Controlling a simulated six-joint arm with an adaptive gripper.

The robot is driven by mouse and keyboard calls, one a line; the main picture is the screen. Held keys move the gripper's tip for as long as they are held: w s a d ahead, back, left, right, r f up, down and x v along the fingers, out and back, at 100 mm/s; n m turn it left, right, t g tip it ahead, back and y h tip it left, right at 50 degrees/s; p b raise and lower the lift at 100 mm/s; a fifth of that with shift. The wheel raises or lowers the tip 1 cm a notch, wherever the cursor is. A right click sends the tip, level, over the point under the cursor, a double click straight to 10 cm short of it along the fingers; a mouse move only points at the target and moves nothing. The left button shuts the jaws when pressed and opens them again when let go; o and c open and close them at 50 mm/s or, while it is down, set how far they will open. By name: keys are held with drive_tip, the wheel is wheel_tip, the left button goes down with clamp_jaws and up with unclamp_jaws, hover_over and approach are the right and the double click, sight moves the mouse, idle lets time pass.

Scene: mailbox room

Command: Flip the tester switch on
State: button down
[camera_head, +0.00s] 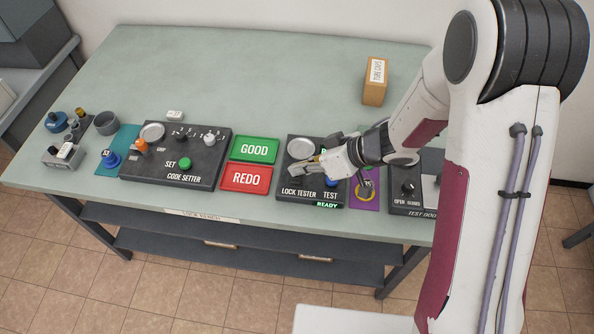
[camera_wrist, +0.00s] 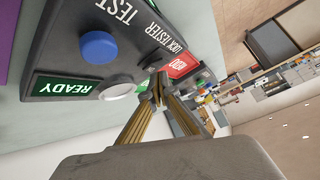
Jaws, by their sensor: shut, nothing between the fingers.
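The dark lock tester panel (camera_head: 288,182) sits on the table, marked LOCK TESTER and TEST, with a lit green READY sign (camera_head: 327,204). In the wrist view the tester panel (camera_wrist: 48,42) shows a blue button (camera_wrist: 99,47), the green READY sign and a pale rounded part (camera_wrist: 118,90). My gripper (camera_head: 311,167) is low over the middle of the panel in the head view, shut and empty. Its brass-coloured fingers (camera_wrist: 160,84) meet close to dark parts of the panel; I cannot tell if they touch. I cannot make out the switch or its position.
To the left are the green GOOD sign (camera_head: 254,150), the red REDO sign (camera_head: 246,178) and the code setter panel (camera_head: 205,173). A purple mat (camera_head: 367,201) and the test door panel (camera_head: 402,203) lie to the right. A brown box (camera_head: 374,92) stands behind.

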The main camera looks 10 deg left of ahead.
sight(299, 182)
drive_tip(key=shift+s+r, duration=0.15)
drive_tip(key=shift+r, duration=0.25)
drive_tip(key=shift+r, duration=0.2)
drive_tip(key=shift+s+r, duration=0.25)
drive_tip(key=shift+r, duration=0.5)
drive_tip(key=shift+s+r, duration=0.3)
drive_tip(key=shift+r, duration=0.45)
drive_tip(key=shift+s+r, duration=0.25)
drive_tip(key=shift+r, duration=0.5)
